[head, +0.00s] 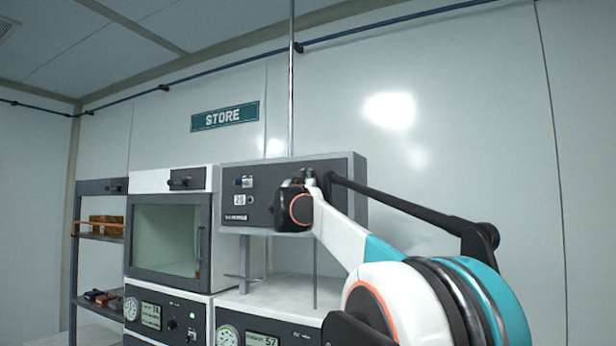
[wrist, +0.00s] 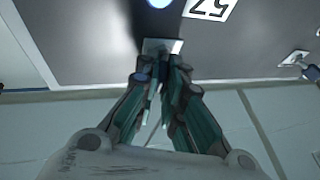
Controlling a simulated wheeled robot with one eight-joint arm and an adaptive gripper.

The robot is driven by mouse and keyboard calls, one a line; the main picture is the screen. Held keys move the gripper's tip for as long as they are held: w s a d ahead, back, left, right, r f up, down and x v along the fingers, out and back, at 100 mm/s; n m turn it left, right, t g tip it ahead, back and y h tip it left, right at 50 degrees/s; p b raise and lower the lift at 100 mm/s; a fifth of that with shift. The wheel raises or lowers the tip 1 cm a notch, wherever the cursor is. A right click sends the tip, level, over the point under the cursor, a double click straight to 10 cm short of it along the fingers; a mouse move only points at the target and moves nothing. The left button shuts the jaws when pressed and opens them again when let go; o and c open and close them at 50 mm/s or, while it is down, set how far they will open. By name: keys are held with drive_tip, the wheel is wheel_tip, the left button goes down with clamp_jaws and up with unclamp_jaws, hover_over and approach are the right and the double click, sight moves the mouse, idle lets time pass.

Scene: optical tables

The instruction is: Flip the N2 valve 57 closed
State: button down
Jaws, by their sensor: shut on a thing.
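Beside the label is a small pale valve plate (wrist: 163,46). My gripper (wrist: 163,76) has its teal fingers together right at this plate, shut on the N2 valve 57 lever, which the fingers mostly hide. In the head view my gripper (head: 308,180) is at the right part of the box front, and my wrist covers valve 57 and its label.
A glass-fronted oven (head: 165,238) stands left of the box, with shelves (head: 100,238) beyond. A white-topped unit (head: 283,290) is below.

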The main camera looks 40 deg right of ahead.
drive_tip(key=w+m+g+h+p, duration=0.1)
drive_tip(key=m+g+p, duration=0.2)
drive_tip(key=g, duration=0.2)
drive_tip(key=w+m+g+h+p, duration=0.1)
drive_tip(key=m+g+h+p, duration=0.1)
drive_tip(key=g, duration=0.4)
drive_tip(key=a+m+g+h+p, duration=0.1)
drive_tip(key=m+g+h+p, duration=0.1)
drive_tip(key=m+g+p, duration=0.2)
drive_tip(key=shift+w+r+g+p, duration=0.15)
drive_tip(key=shift+w+g+p, duration=0.25)
drive_tip(key=shift+g+p, duration=0.7)
drive_tip(key=shift+p, duration=0.05)
drive_tip(key=c, duration=2)
unclamp_jaws()
drive_tip(key=shift+d, duration=0.1)
drive_tip(key=v, duration=1.2)
drive_tip(key=shift+w, duration=0.1)
